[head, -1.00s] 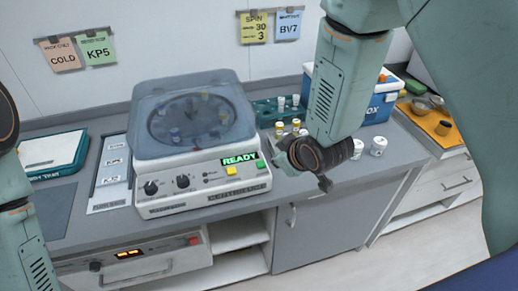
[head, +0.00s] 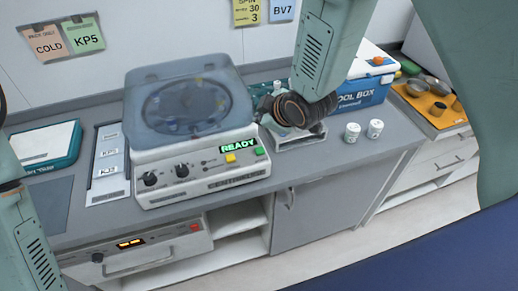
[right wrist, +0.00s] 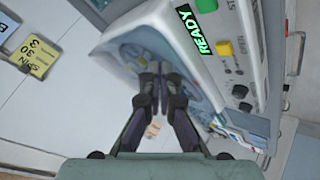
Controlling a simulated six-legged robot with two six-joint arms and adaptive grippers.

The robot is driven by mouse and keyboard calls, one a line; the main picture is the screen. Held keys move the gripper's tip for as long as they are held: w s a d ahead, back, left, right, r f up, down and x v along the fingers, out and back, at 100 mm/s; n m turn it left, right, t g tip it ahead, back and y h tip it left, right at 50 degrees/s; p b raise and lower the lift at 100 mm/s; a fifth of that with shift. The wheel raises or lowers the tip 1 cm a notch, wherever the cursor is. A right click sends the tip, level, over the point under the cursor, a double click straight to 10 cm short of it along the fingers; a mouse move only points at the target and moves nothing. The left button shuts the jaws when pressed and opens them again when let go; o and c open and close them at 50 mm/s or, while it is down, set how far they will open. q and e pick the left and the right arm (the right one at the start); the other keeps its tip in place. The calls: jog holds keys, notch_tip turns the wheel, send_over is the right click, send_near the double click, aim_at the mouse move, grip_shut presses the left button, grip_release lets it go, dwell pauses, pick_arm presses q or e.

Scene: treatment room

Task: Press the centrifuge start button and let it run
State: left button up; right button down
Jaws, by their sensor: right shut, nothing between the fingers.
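The centrifuge (head: 190,140) stands on the counter with its see-through bluish lid (head: 190,95) down and a round rotor holding tubes beneath. Its display (head: 238,146) reads READY in green. A green button (head: 260,151) is at the panel's right end, and a yellow button (head: 230,158) is left of it. My right gripper (head: 266,110) is at the centrifuge's right side, above the green button's level and apart from it. In the right wrist view its fingers (right wrist: 158,75) are shut and empty, with the lid behind them; the green button (right wrist: 206,5) is at the top edge. My left gripper is out of frame.
A grey rack or tray (head: 298,137) lies right of the centrifuge, partly behind my right arm. Two white jars (head: 352,132) and a blue cool box (head: 365,92) stand further right. Labelled strips (head: 108,165) lie to the left. The counter in front is clear.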

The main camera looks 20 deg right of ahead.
aim_at(261, 152)
notch_tip(261, 152, down, 8)
jog(key=b, duration=0.6)
jog(key=shift+f+b, duration=0.1)
jog(key=shift+b, duration=0.2)
jog(key=shift+w+f, duration=0.1)
jog(key=shift+f, duration=0.15)
jog(key=shift+d, duration=0.15)
dwell(0.3)
jog(key=shift+f, duration=0.15)
